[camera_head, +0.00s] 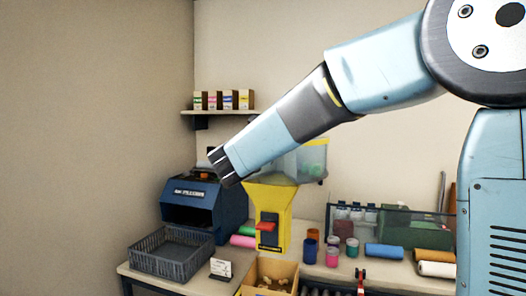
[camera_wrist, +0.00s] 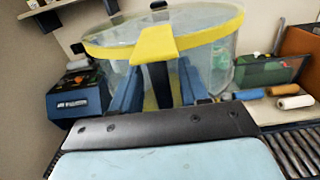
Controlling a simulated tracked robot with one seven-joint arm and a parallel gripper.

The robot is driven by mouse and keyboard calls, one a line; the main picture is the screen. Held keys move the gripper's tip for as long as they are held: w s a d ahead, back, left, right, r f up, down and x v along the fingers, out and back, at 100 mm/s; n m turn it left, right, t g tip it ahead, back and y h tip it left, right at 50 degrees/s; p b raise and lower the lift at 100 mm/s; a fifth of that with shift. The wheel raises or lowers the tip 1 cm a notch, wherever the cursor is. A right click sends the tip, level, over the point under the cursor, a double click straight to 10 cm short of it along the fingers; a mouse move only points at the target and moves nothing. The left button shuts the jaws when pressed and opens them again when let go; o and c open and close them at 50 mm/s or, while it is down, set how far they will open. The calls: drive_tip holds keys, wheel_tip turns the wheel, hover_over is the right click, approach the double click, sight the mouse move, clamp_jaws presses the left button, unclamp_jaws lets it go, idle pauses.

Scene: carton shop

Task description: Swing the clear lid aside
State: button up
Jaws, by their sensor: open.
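The yellow dispenser (camera_head: 268,205) stands on the bench with a clear hopper (camera_head: 312,160) at its top, partly hidden by my arm. In the wrist view the clear lid (camera_wrist: 125,30) lies across the hopper, with a yellow rim and a broad yellow tab (camera_wrist: 153,45) at its near side. My gripper (camera_head: 220,166) is in front of the hopper in the head view. In the wrist view my gripper (camera_wrist: 156,85) is open, its two blue fingers apart on either side below the tab. I cannot tell whether they touch it. Nothing is held.
A blue machine (camera_head: 203,207) and a grey crate (camera_head: 172,252) stand left of the dispenser. A cardboard box (camera_head: 268,277) is in front. Colored rolls (camera_head: 384,251) and jars (camera_head: 332,255) lie to the right. A shelf (camera_head: 215,112) with small cartons is on the wall above.

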drive_tip(key=shift+w+d, duration=0.15)
drive_tip(key=shift+w, duration=0.25)
clamp_jaws()
idle(0.4)
